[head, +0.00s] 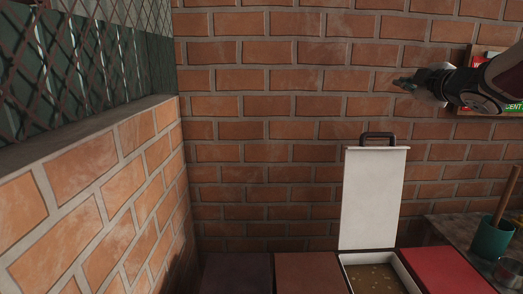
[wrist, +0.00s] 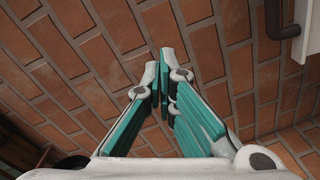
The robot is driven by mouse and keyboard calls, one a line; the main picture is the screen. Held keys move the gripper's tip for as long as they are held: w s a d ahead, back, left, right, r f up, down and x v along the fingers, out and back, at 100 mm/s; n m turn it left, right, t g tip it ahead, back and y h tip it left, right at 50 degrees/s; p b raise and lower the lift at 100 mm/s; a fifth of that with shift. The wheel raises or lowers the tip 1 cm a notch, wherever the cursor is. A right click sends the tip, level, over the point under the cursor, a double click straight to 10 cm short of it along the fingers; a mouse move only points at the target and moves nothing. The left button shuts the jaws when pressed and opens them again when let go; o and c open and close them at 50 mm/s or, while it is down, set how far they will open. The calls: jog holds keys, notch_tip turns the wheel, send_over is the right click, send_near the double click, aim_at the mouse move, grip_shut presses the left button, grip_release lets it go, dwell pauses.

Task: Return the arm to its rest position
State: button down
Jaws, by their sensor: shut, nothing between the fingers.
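My gripper (head: 408,84) is raised at the upper right of the head view, in front of the brick wall, with its fingers pointing left. In the wrist view its two teal-padded fingers (wrist: 163,88) are together at the tips, and nothing is between them. My arm reaches in from the right edge of the head view. The gripper is above and to the right of the open bin's upright lid and touches nothing that I can see.
A white lid (head: 373,198) with a dark handle stands upright over an open bin (head: 403,272) of brownish contents. A red lid (head: 447,272) is beside it. A teal cup (head: 491,238) stands on a bench at right. A sign (head: 513,105) hangs behind my arm. Brick walls close the left and back.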

jog(key=s+a+f+m+g, duration=0.4)
jog(key=s+a+f, duration=0.2)
jog(key=s, duration=0.8)
jog(key=s+a+f+m+g, duration=0.4)
jog(key=s+f, duration=0.5)
jog(key=s, duration=0.5)
jog(key=s+a+f+m+g, duration=0.4)
jog(key=s+a+f, duration=0.3)
jog(key=s, duration=0.7)
jog(key=shift+s+a+f+m+g+h, duration=0.25)
jog(key=shift+f+m+g, duration=0.2)
jog(key=shift+m, duration=0.45)
jog(key=shift+w, duration=0.1)
